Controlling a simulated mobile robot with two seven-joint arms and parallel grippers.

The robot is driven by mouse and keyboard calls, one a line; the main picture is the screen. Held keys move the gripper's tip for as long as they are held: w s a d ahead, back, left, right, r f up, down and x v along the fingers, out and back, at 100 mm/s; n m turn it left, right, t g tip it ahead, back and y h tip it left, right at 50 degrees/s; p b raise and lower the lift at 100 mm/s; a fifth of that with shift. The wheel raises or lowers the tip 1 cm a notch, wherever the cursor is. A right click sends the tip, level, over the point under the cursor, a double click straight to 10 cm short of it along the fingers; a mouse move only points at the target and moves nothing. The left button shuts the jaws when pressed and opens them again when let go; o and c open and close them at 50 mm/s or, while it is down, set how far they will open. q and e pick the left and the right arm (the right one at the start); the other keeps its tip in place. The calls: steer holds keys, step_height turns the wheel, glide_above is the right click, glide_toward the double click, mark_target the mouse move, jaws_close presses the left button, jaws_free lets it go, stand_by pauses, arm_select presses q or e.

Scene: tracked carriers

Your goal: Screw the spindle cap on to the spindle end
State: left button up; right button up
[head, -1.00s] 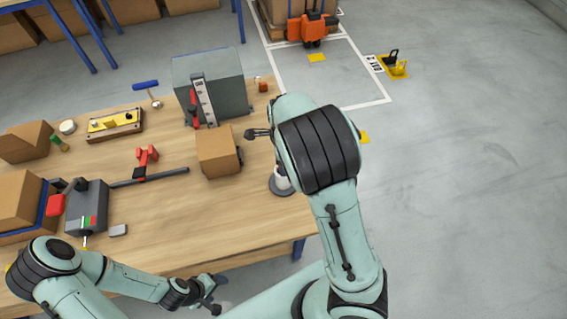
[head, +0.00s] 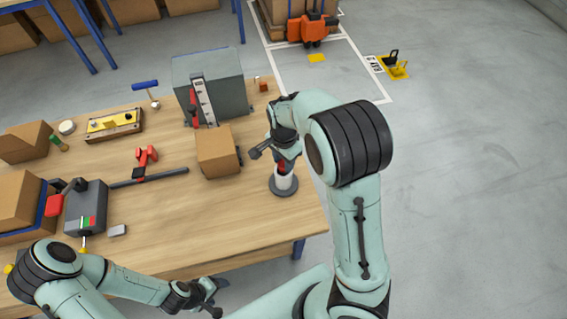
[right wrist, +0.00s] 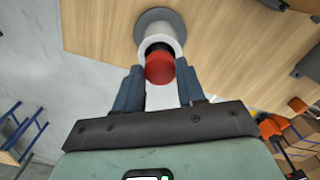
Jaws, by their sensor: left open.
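A white upright post (head: 284,183) on a round grey base (head: 284,191) stands near the table's right edge. A red cap-like piece (head: 282,168), which I take for the spindle cap, is at the post's top; it also shows in the right wrist view (right wrist: 160,68), with a dark part between it and the white post (right wrist: 160,38). My right gripper (right wrist: 160,75) comes down over the post, its fingertips against both sides of the red piece. Whether the cap touches the post is unclear. My left gripper (head: 214,296) is open and empty off the table's front edge.
A cardboard box (head: 216,150) stands left of the post. A grey machine box (head: 86,208) with a protruding yellow-tipped rod is at left, and a grey cabinet (head: 220,85) at the back. The table front middle is clear.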

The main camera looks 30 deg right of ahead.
steer(key=c, duration=0.3)
steer(key=shift+r+m+p, duration=0.15)
steer(key=shift+m+p, duration=0.2)
steer(key=shift+m, duration=0.85)
steer(key=m, duration=0.3)
steer(key=shift+w+m, duration=0.15)
steer(key=shift+m, duration=0.25)
steer(key=shift+c, duration=0.6)
steer(key=m, duration=0.3)
jaws_close()
steer(key=shift+m, duration=0.3)
steer(key=m, duration=0.3)
steer(key=shift+m, duration=0.4)
steer(key=m, duration=0.4)
steer(key=shift+m, duration=1)
